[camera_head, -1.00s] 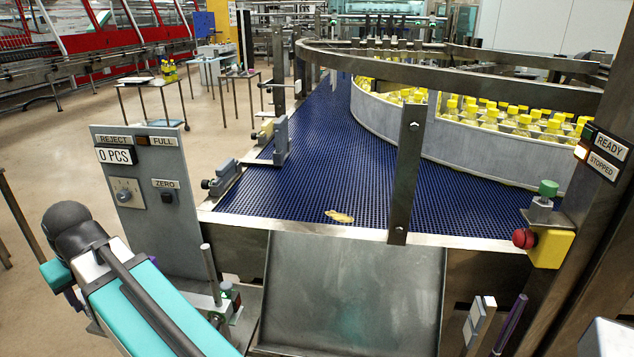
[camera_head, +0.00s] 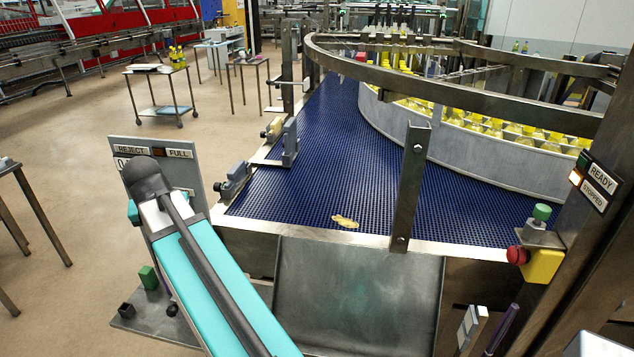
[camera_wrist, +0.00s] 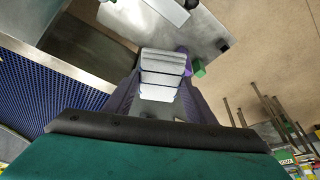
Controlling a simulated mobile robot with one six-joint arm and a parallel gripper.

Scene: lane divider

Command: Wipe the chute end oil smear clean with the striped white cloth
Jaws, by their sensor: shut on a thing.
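My gripper (camera_wrist: 160,85) shows in the wrist view with purple fingers, shut on the striped white cloth (camera_wrist: 162,65), a folded pale bundle with dark lines across it. The gripper and cloth are not visible in the head view. The grey metal chute (camera_head: 312,297) slopes down from the front edge of the blue conveyor in the head view. A faint greenish-brown tint (camera_head: 372,292) lies on its plate; I cannot tell whether this is the oil smear. The chute's lower end is cut off by the picture's bottom edge.
A tan scrap (camera_head: 345,221) lies on the blue belt (camera_head: 300,200). A steel post (camera_head: 410,185) rises at its front edge. A red button on a yellow box (camera_head: 542,264) stands right, the reject panel (camera_head: 127,172) left. Open floor lies at the left.

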